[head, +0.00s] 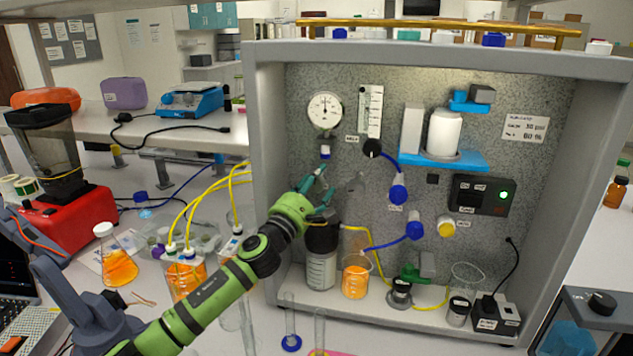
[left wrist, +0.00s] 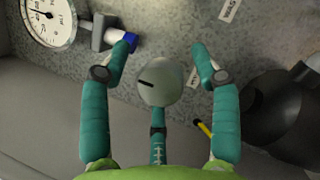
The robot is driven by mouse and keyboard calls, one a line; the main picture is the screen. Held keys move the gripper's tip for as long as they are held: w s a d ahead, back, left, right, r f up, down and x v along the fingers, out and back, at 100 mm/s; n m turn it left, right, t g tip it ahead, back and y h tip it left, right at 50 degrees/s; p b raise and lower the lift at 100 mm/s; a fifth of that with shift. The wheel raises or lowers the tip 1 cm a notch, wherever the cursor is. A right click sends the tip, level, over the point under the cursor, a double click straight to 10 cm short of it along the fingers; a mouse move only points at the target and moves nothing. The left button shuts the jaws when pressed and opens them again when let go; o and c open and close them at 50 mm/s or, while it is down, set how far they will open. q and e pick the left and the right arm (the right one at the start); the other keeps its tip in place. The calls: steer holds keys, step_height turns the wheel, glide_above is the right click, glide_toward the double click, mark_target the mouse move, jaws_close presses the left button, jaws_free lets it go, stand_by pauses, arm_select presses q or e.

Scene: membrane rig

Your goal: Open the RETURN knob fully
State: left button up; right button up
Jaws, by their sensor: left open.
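A round, pale grey knob (left wrist: 161,84) with a black pointer line is on the speckled panel in the left wrist view. It sits between the fingers of my left gripper (left wrist: 163,50), which are open on either side, with gaps to the knob. A small label (left wrist: 191,78) stands beside it, too blurred to read surely; I take this as the RETURN knob. In the head view my left gripper (head: 324,186) is at the panel below the gauge, and its fingers largely hide the knob. My right gripper is not in view.
A pressure gauge (head: 325,110) with a blue-ended fitting (head: 325,152) is just above the gripper. A black knob (head: 372,148) and blue connectors (head: 398,190) are to the right. Below stand a black-lidded bottle (head: 320,270) and a beaker of orange liquid (head: 355,281). Yellow tubes (head: 205,190) run at left.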

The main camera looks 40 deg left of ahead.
arm_select(q)
steer(key=c, duration=1.1)
